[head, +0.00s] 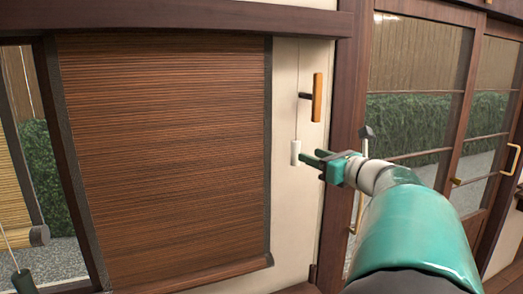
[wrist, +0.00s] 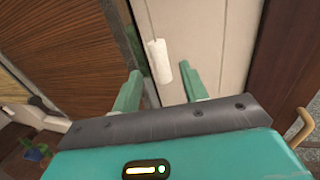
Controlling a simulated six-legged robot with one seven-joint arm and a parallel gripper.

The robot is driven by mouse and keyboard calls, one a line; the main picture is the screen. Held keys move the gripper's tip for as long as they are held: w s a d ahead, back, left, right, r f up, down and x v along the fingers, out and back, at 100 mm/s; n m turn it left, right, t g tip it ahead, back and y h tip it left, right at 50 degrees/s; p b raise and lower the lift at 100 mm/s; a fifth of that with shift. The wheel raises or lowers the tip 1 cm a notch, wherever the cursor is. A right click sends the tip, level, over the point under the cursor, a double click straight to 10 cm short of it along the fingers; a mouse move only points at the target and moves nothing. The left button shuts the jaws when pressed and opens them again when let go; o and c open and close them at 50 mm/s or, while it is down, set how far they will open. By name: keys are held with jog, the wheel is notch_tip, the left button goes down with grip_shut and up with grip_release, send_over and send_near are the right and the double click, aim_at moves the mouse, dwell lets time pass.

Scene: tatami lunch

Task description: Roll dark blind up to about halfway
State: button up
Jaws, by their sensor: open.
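The dark blind (head: 165,150) of brown slats hangs lowered over the window in the head view, its bottom rail near the lower frame. A thin pull cord (head: 296,95) hangs right of it, ending in a white cylindrical pull (head: 295,153). The white pull also shows in the wrist view (wrist: 158,62), just beyond the fingertips and roughly between them. My gripper (head: 312,158) is open and empty, close to the pull at its right in the head view. In the wrist view my gripper (wrist: 164,78) has its two green fingers spread. Whether a finger touches the pull, I cannot tell.
A wooden handle (head: 317,97) on a dark bracket sticks out of the pale wall above my gripper. A dark post (head: 343,130) and glazed doors (head: 420,90) with handles stand to the right. A paler blind (head: 15,190) hangs at the far left.

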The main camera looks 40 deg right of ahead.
aim_at(299, 151)
jog(key=w, duration=0.7)
jog(key=shift+w+d, duration=0.15)
jog(key=shift+f, duration=0.1)
grip_shut()
